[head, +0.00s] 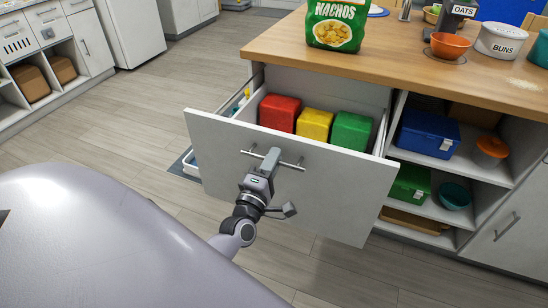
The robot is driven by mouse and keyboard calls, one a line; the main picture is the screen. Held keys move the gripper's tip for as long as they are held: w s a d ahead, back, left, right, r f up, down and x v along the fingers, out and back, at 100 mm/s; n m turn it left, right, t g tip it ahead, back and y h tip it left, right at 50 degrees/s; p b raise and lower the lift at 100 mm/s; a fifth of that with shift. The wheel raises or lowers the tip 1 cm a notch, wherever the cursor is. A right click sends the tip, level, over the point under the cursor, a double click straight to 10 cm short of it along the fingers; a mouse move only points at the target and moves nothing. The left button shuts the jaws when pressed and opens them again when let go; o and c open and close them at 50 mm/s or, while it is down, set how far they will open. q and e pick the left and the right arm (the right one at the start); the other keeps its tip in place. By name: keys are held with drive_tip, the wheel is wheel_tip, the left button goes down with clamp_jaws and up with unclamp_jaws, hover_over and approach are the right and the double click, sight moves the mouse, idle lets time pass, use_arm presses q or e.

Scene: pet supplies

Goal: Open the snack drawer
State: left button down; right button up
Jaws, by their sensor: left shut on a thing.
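The drawer (290,195) under the wooden counter is pulled out, with its white front standing well away from the cabinet. A red box (280,112), a yellow box (314,124) and a green box (351,131) stand in a row inside it. A metal bar handle (290,164) runs across the upper part of the drawer front. My left gripper (269,160) is shut on this handle near its middle, and its fingers hide part of the bar. My right gripper is not in view.
A nachos bag (334,27) stands on the counter (400,62) above the drawer. An orange bowl (450,45) and a "BUNS" container (500,41) are at right. Open shelves beside the drawer hold a blue box (427,134). Floor (130,125) is clear at left.

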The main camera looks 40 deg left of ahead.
use_arm(q)
drive_tip(key=shift+s+d, duration=0.1)
drive_tip(key=shift+s, duration=0.15)
drive_tip(key=c, duration=1.3)
unclamp_jaws()
drive_tip(key=v, duration=0.7)
drive_tip(key=shift+d, duration=0.1)
